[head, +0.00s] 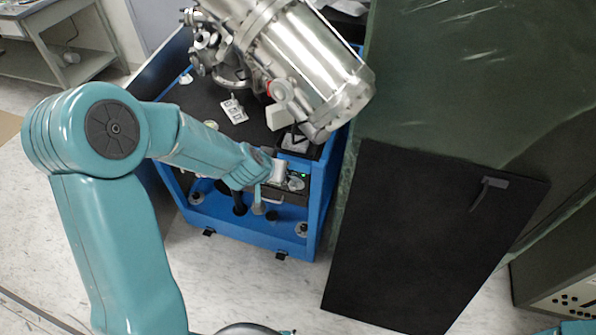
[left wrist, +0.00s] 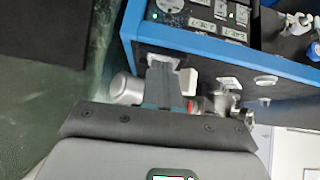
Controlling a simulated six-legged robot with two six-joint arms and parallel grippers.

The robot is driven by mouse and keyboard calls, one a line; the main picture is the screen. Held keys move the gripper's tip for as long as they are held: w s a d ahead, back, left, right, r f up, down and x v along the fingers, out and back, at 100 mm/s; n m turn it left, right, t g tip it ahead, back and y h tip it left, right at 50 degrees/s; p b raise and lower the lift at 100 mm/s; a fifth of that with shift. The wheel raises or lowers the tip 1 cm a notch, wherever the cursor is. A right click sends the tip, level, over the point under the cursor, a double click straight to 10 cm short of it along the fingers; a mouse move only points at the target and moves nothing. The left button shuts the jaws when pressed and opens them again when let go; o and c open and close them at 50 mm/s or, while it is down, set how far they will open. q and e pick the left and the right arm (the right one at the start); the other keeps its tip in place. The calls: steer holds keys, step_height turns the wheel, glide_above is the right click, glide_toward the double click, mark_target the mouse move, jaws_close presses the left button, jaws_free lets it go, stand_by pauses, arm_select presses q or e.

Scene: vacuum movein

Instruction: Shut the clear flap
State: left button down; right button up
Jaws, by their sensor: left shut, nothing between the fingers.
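I cannot pick out the clear flap with certainty in either view. A dark control panel (head: 296,184) with a small green light sits at the near end of the blue cart (head: 318,205). The panel also shows at the top of the left wrist view (left wrist: 205,20), with a round knob and labelled switches. My left gripper (head: 280,171) reaches in from the left to this end of the cart. Contact cannot be told. My right gripper is out of view.
A shiny metal vacuum vessel (head: 305,65) stands on the cart, close above my gripper. A black panel (head: 400,235) with a handle and dark green glossy sheeting (head: 470,75) are at right. A grey bench (head: 50,45) is at far left. Pale floor (head: 240,275) lies open in front.

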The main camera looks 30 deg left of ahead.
arm_select(q)
steer(key=b, duration=0.3)
glide_toward(291, 178)
steer(key=w+a, duration=0.1)
steer(key=w, duration=0.1)
steer(key=shift+w+d+f, duration=0.15)
steer(key=shift+w+f, duration=0.05)
steer(key=shift+f, duration=0.9)
steer(key=shift+s+f+b, duration=0.35)
steer(key=shift+f+b, duration=0.05)
steer(key=shift+b, duration=0.25)
steer(key=shift+d+f, duration=0.1)
